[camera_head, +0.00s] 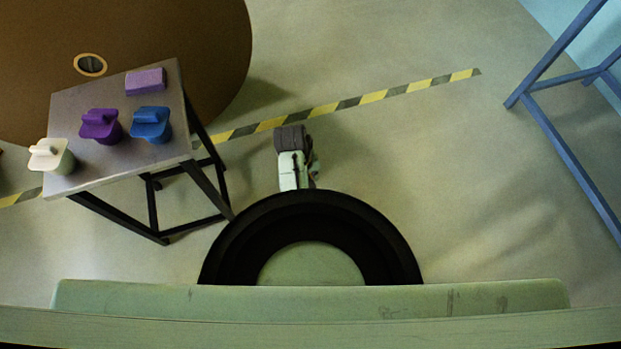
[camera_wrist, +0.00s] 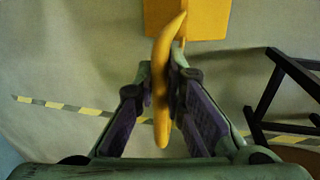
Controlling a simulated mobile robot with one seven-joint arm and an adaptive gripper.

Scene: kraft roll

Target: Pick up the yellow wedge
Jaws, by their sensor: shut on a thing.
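My gripper (camera_wrist: 162,110) is shut on a long, curved yellow thing (camera_wrist: 162,80), seen in the wrist view.
A small table (camera_head: 75,115) at left bears a purple block (camera_head: 146,80), a purple lidded pot (camera_head: 101,126), a blue one (camera_head: 151,124) and a cream one (camera_head: 50,155). A big brown round (camera_head: 215,45) is behind it. A blue frame (camera_head: 570,150) stands at right. The middle floor is clear.

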